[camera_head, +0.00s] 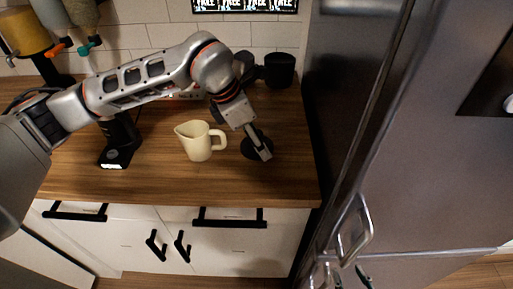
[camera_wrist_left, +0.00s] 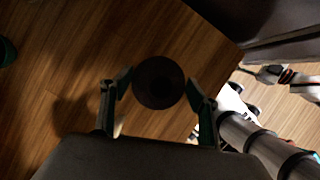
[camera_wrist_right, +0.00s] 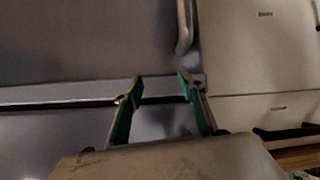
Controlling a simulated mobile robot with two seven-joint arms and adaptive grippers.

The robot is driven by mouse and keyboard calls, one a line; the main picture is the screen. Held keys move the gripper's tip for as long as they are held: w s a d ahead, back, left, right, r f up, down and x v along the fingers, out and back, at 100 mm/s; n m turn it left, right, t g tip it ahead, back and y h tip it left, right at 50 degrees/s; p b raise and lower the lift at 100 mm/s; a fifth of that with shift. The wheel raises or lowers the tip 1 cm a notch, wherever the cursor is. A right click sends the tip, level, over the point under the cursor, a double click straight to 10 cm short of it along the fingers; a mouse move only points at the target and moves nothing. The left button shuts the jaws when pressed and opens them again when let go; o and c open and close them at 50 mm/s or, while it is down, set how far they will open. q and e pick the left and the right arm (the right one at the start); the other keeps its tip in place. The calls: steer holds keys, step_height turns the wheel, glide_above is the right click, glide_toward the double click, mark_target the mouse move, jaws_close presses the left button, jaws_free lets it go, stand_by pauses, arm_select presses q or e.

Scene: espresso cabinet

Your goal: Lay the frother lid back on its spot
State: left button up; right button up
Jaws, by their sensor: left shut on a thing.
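The frother lid is a dark round disc (camera_head: 249,150) at the right front of the wooden counter, just right of the cream pitcher. In the left wrist view the lid (camera_wrist_left: 158,83) lies between the two fingertips. My left gripper (camera_head: 263,150) is shut on it from above and hides part of it. I cannot tell whether the lid touches the counter. My right gripper (camera_head: 343,272) is low in front of the grey fridge, with its fingers apart and nothing between them; it also shows in the right wrist view (camera_wrist_right: 160,92).
The cream pitcher (camera_head: 196,142) stands left of the lid. A black canister (camera_head: 280,70) stands at the back right. A black stand (camera_head: 118,150) is at the left, under my arm. The fridge (camera_head: 425,130) borders the counter's right side. The front counter strip is clear.

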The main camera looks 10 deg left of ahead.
arm_select(q)
steer(key=shift+f, duration=1.9)
steer(key=shift+f, duration=0.15)
steer(key=o, duration=1.2)
steer(key=shift+r, duration=0.2)
